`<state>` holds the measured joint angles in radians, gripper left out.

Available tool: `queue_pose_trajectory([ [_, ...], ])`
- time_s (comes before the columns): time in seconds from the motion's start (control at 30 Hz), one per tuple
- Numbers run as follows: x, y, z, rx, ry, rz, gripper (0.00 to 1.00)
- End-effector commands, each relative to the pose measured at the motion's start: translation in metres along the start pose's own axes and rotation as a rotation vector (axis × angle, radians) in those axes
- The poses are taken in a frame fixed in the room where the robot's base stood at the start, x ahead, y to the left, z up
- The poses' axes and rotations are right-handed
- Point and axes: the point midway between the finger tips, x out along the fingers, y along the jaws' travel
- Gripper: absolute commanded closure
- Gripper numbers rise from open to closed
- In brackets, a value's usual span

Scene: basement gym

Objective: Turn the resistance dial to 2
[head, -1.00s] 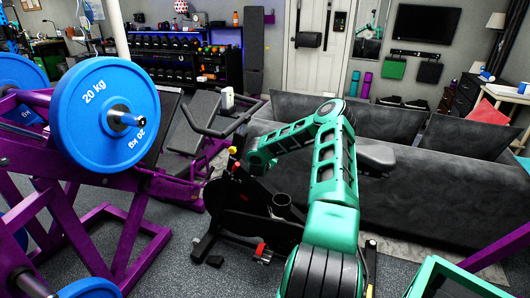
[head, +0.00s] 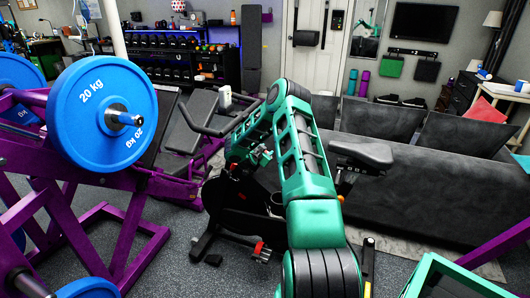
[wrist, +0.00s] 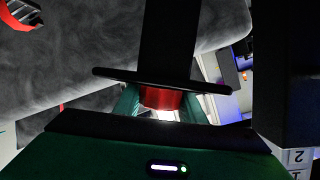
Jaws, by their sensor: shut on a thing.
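The exercise bike (head: 235,215) stands in the middle of the head view, behind my arm. My gripper (head: 243,160) is at the bike's upper frame, below the handlebars, and the arm hides part of it. In the wrist view, my gripper (wrist: 160,108) is shut on a red part, apparently the resistance dial (wrist: 160,97). The red part sits against a black disc (wrist: 160,80) and a black post (wrist: 170,35). White labels (wrist: 298,158) with a 2 and a 1 show at the lower right. A pointer on the dial cannot be made out.
The bike's saddle (head: 362,153) is just right of my arm. A grey sofa (head: 430,190) lies behind it. A purple weight machine (head: 125,215) with a blue 20 kg plate (head: 85,105) stands at the left. Some floor is clear between machine and bike.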

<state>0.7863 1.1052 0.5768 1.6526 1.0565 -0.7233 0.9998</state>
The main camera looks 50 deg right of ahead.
Motion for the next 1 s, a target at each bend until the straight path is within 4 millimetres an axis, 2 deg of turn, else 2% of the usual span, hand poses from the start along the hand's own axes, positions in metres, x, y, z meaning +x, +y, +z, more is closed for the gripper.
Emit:
queue_pose_trajectory([
  [0.03,-0.003,-0.007,0.005,0.006,-0.008,-0.012,0.86],
  [0.3,-0.004,-0.009,0.005,0.007,-0.009,-0.014,0.86],
  [0.33,-0.004,-0.009,0.005,0.007,-0.009,-0.014,0.57],
  [0.4,-0.003,-0.008,0.005,0.007,-0.008,-0.013,0.45],
  [0.77,-0.005,-0.004,0.002,0.003,-0.004,-0.006,0.45],
  [0.87,-0.016,-0.005,0.002,0.001,-0.004,-0.007,0.45],
  [1.0,-0.041,-0.006,0.003,-0.001,-0.006,-0.009,0.45],
])
